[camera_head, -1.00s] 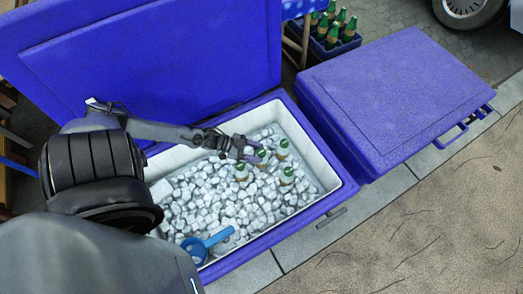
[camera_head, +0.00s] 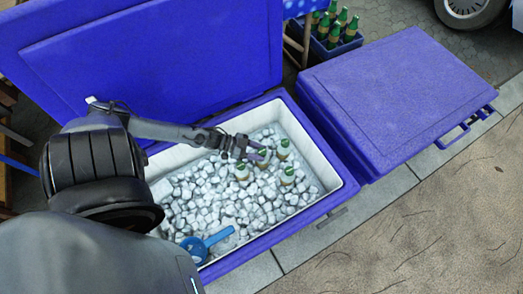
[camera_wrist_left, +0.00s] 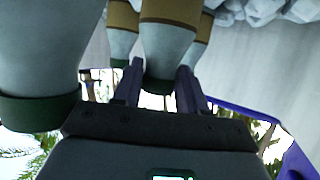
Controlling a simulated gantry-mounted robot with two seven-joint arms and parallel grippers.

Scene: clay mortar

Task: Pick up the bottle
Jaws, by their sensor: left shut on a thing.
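Several pale bottles with green caps stand in the ice of an open blue cooler (camera_head: 335,203). My left gripper (camera_head: 256,152) reaches in from the left and is shut on one bottle (camera_head: 263,160), near its neck. In the left wrist view this held bottle (camera_wrist_left: 166,45) sits between the two dark fingers (camera_wrist_left: 158,88), its cap end toward the gripper. Other bottles are a bottle at the back right (camera_head: 284,152), a bottle in front (camera_head: 287,178) and a bottle to the left (camera_head: 242,174). The held bottle's base is hidden in the ice. My right gripper is not in view.
A blue scoop (camera_head: 205,242) lies on the ice at the cooler's front left. The raised cooler lid (camera_head: 160,70) stands behind. A closed blue cooler (camera_head: 400,95) is to the right, and a crate of green bottles (camera_head: 335,45) is at the back.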

